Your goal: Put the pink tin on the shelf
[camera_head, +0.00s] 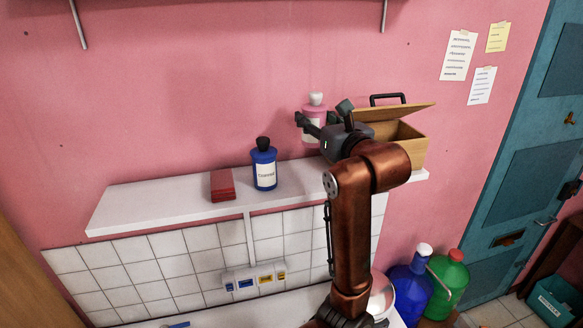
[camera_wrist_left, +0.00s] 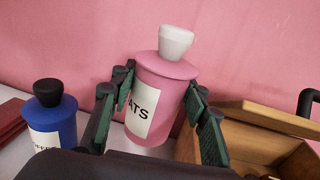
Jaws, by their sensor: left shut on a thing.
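The pink tin (camera_head: 315,103) has a white knob lid and a white label. My left gripper (camera_head: 322,117) is shut on it, and the tin is nearly upright in front of the pink wall. In the left wrist view the fingers clasp the pink tin (camera_wrist_left: 166,84) from both sides, just below its lid. The white shelf (camera_head: 160,208) runs below it. In the head view the tin's base appears a little above the shelf's back edge, between the blue tin and the wooden box; my gripper and arm hide part of this area. My right gripper is out of view.
A blue tin (camera_head: 264,171) with a black knob and a red block (camera_head: 222,185) stand left on the shelf. An open wooden box (camera_head: 411,148) stands at its right end, close to my gripper. The shelf's left end is clear. Blue and green bottles (camera_head: 448,285) stand below right.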

